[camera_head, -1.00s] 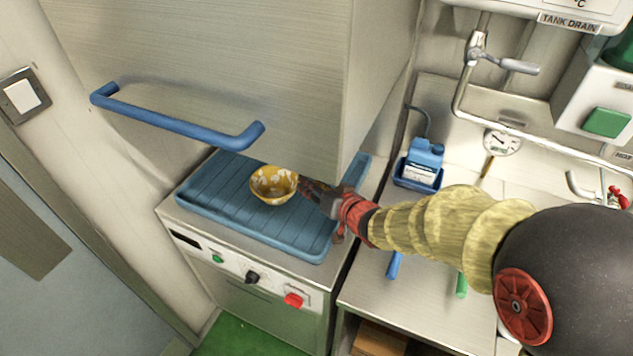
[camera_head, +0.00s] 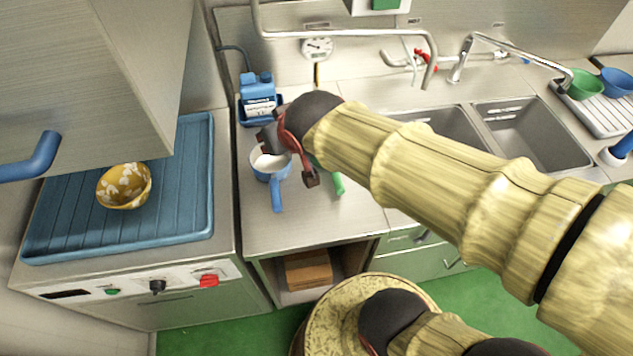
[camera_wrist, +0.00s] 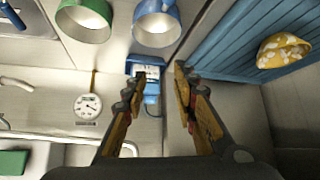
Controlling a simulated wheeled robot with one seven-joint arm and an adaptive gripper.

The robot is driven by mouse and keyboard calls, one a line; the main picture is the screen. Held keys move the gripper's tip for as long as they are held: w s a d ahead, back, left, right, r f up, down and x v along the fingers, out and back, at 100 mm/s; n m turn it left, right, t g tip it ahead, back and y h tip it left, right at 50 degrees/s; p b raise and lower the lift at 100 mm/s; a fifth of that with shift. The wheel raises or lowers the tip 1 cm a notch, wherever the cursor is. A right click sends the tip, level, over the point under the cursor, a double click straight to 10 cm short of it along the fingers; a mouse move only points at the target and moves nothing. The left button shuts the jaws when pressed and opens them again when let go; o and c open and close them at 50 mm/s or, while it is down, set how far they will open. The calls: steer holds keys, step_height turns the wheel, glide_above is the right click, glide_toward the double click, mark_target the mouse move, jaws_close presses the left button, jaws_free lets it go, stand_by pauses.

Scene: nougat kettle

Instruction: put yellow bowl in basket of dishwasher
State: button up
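The yellow bowl (camera_head: 124,186) with pale flecks sits tilted on the blue ribbed basket (camera_head: 194,165) of the dishwasher (camera_head: 130,315). The raised hood (camera_head: 95,70) is above the basket. In the wrist view the bowl (camera_wrist: 283,52) shows at the upper right on the basket (camera_wrist: 222,58). My gripper (camera_head: 288,160) is to the right of the dishwasher, above the counter, well apart from the bowl. In the wrist view my gripper (camera_wrist: 157,75) has its two fingers spread with nothing held between them.
A blue-handled cup (camera_head: 270,166) stands below my gripper, and a green handle (camera_head: 339,184) shows beside it. A blue bottle (camera_head: 257,100) stands behind. Two sinks (camera_head: 515,125) are to the right. The hood handle (camera_head: 30,160) juts out at left.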

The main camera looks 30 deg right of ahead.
steer(key=s+d+g, duration=0.1)
steer(key=s+g, duration=0.1)
steer(key=s, duration=1.2)
steer(key=shift+s+d+g, duration=0.15)
steer(key=shift+s+g, duration=0.15)
steer(key=shift+g, duration=0.1)
